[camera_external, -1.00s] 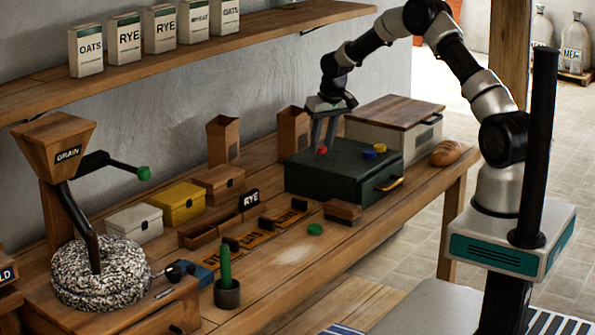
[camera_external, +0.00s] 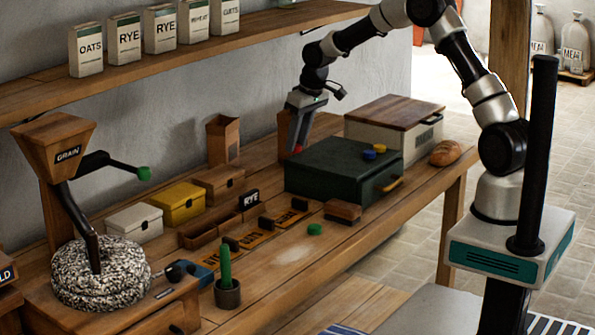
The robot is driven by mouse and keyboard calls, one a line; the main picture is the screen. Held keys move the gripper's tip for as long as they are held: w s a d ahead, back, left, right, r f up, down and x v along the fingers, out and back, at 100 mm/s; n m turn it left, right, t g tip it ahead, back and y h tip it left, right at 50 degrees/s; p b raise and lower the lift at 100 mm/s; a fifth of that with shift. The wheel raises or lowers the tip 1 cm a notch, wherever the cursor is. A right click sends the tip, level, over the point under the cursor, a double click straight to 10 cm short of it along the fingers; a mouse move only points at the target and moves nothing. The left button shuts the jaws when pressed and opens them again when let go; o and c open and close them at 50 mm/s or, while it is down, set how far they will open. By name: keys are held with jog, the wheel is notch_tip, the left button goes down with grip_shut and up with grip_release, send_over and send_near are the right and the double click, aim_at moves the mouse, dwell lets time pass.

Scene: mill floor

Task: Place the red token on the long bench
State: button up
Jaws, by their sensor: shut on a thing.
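My gripper (camera_external: 298,147) points down over the back left edge of the dark green box. It is shut on the red token (camera_external: 298,149), which shows as a small red spot between the fingertips. The long bench (camera_external: 290,255) runs along the wall, with bare wood at its front. The dark green box (camera_external: 325,175) stands on it, with a blue token (camera_external: 369,154) and a yellow token (camera_external: 380,148) on its lid. A green token (camera_external: 315,229) lies on the bench in front of the box. The gap under the red token is hard to judge.
Small boxes, including a yellow one (camera_external: 178,203), and label plates (camera_external: 258,238) crowd the bench's left. A brush (camera_external: 342,211) and a bread loaf (camera_external: 446,153) lie nearer the right.

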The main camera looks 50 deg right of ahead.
jog(key=s+a+f+n+y+b, duration=0.1)
jog(key=s+a+f+n, duration=0.1)
jog(key=a, duration=0.5)
jog(key=s+a+f+n, duration=0.2)
jog(key=s+a+n, duration=0.1)
jog(key=a, duration=0.4)
jog(key=n+y+b, duration=0.1)
jog(key=n, duration=0.3)
send_over(276, 256)
notch_tip(276, 256, down, 2)
jog(key=shift+g, duration=0.4)
jog(key=f, duration=0.6)
jog(key=s+f, duration=0.1)
jog(key=f, duration=0.3)
jog(key=shift+d+f+b, duration=0.1)
jog(key=shift+d+b, duration=0.25)
jog(key=shift+b, duration=0.05)
jog(key=shift+f, duration=0.2)
jog(key=o, duration=1)
